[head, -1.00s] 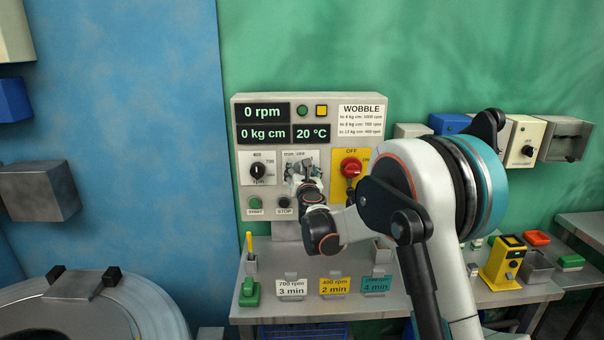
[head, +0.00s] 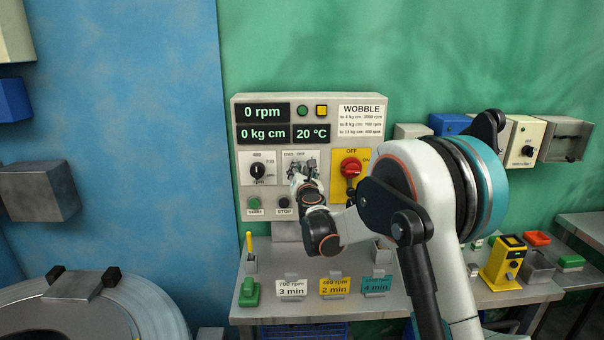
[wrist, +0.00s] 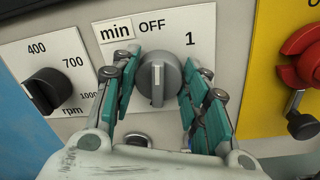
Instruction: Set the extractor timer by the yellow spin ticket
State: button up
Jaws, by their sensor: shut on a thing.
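The timer knob (wrist: 158,80) is grey with a pale line, on a white plate marked min, OFF and 1. Its line stands about upright in the wrist view, below OFF. My gripper (wrist: 160,92) has its green-padded fingers on either side of the knob and is shut on it. In the head view my gripper (head: 304,174) largely covers the timer. The yellow spin ticket (head: 335,287) stands on the bench in the middle of three tickets and reads 2 min, with a smaller rpm line that looks like 400. The extractor panel (head: 312,145) displays 0 rpm.
Left of the timer is the black rpm knob (wrist: 45,92); right is the red switch (head: 351,168) on a yellow plate. START (head: 255,203) and STOP (head: 284,203) buttons sit below. A white ticket (head: 291,288) and a teal ticket (head: 376,285) flank the yellow one.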

jog(key=m, duration=0.4)
jog(key=shift+f+m+b, duration=0.1)
jog(key=shift+m+b, duration=0.2)
jog(key=m, duration=0.4)
jog(key=shift+m+t, duration=0.3)
jog(key=m, duration=0.4)
jog(key=shift+f+m+h+b, duration=0.15)
jog(key=shift+m+h+b, duration=0.25)
jog(key=shift+m, duration=2.3)
jog(key=shift+h, duration=0.3)
jog(key=o, duration=1)
jog(key=shift+o, duration=0.2)
